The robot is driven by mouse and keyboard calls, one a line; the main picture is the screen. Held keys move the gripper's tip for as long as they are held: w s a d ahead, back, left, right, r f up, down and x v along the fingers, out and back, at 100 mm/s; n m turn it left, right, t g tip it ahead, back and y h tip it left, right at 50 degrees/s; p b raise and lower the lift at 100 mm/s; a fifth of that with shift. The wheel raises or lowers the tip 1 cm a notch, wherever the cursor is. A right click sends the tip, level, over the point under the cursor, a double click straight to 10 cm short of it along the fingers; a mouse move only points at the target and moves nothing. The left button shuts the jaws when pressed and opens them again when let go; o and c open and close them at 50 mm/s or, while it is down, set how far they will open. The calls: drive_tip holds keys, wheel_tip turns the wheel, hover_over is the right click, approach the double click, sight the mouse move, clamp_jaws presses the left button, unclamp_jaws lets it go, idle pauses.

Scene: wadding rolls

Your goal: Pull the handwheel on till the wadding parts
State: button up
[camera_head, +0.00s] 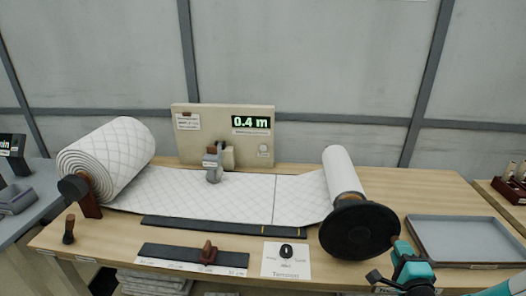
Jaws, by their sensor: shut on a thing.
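The white quilted wadding (200,194) lies flat across the bench, from a thick roll (112,158) at the left to a thinner roll (341,168) at the right. A thin dark line crosses it left of the thinner roll; I cannot tell whether it is a seam or a gap. The black handwheel (355,231) is on the near end of the thinner roll. My teal gripper (398,252) is at the wheel's lower right edge, shut on it; the exact grip is partly hidden.
A panel (188,149) behind the wadding has a display (251,122) reading 0.4 m. A grey clamp-like device (212,165) stands at the wadding's back edge. A grey tray (468,240) lies right of the wheel. A dark strip (170,254) and a white card (286,262) lie in front.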

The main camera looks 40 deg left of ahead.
drive_tip(key=shift+f, duration=0.15)
drive_tip(key=shift+s+a+f+b, duration=0.1)
drive_tip(key=shift+f+b, duration=0.55)
drive_tip(key=shift+f, duration=0.3)
drive_tip(key=shift+s+a+f, duration=0.1)
drive_tip(key=shift+a+f, duration=0.05)
drive_tip(key=shift+f, duration=0.25)
drive_tip(key=shift+s+a+f, duration=0.1)
drive_tip(key=shift+a+f, duration=0.05)
drive_tip(key=shift+f, duration=0.25)
drive_tip(key=o, duration=0.9)
drive_tip(key=shift+o, duration=0.2)
